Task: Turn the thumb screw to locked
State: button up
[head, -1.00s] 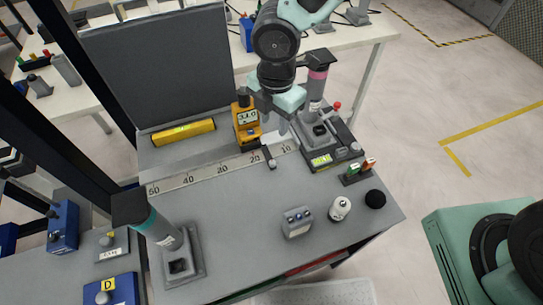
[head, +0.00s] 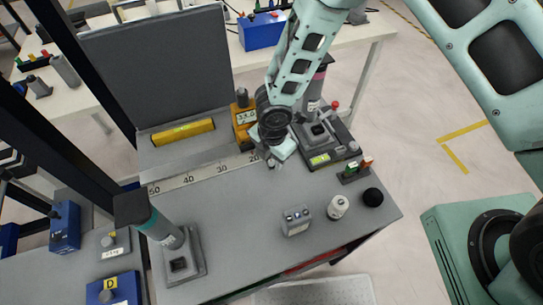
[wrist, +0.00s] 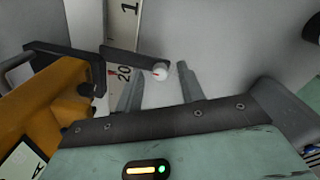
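The orange gauge (head: 245,120) stands at the back of the grey bench by the ruler. In the wrist view its orange body (wrist: 60,110) is at the left. A dark bar (wrist: 128,60) reaches out from it over the ruler. In the head view my gripper (head: 273,164) and wrist hide the knob.
A dark stand with a grey-pink column (head: 315,130) is close to the right of my gripper. A teal-topped stand (head: 165,235) is at the left. The mid-bench is clear.

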grip_shut()
